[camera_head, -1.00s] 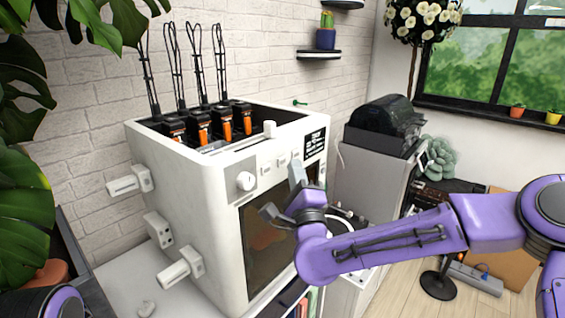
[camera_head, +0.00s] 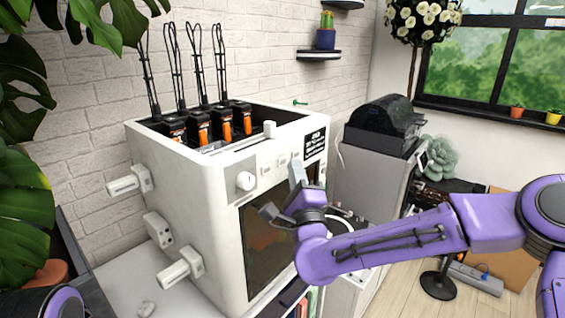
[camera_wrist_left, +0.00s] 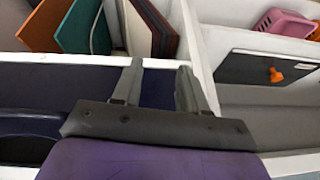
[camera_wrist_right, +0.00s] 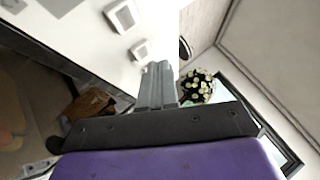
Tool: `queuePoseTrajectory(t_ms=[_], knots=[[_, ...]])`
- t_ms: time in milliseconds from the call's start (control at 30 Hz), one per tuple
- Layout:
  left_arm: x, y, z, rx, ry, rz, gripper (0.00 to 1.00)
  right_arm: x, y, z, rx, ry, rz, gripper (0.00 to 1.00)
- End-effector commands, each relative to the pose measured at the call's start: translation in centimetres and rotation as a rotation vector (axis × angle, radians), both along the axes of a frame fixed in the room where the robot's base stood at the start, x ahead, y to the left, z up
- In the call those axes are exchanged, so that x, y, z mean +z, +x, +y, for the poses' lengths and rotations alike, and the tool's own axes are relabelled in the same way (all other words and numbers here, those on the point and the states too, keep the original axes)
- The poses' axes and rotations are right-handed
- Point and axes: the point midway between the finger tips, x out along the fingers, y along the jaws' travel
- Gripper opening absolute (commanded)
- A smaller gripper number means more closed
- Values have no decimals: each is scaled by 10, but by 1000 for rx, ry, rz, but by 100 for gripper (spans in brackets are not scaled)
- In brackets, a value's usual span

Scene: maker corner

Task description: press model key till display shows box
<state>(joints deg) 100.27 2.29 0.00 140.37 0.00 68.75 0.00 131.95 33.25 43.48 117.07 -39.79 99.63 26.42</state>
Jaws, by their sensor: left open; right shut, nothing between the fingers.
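The white 3D printer (camera_head: 185,205) stands on a white cabinet. Its dark display (camera_head: 315,144) is at the upper right of the front; its small lettering is too fine to read surely. My left gripper (camera_wrist_left: 160,72) is open and empty.
Several orange-and-black modules (camera_head: 200,127) with cable loops stand in the printer's top. A dark-lidded grey machine (camera_head: 375,165) stands to the right. In the left wrist view, upright boards (camera_wrist_left: 80,28) and a pink basket (camera_wrist_left: 284,24) lie beyond the fingers.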

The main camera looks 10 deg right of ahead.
Motion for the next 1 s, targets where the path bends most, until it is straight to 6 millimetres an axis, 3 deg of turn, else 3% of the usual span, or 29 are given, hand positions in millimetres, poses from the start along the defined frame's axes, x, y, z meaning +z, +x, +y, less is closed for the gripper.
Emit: queuePoseTrajectory(t_ms=[1000], knots=[[-5, 0, 0, 0, 0, 0, 43, 0, 7, 5, 0, 0, 0, 0]])
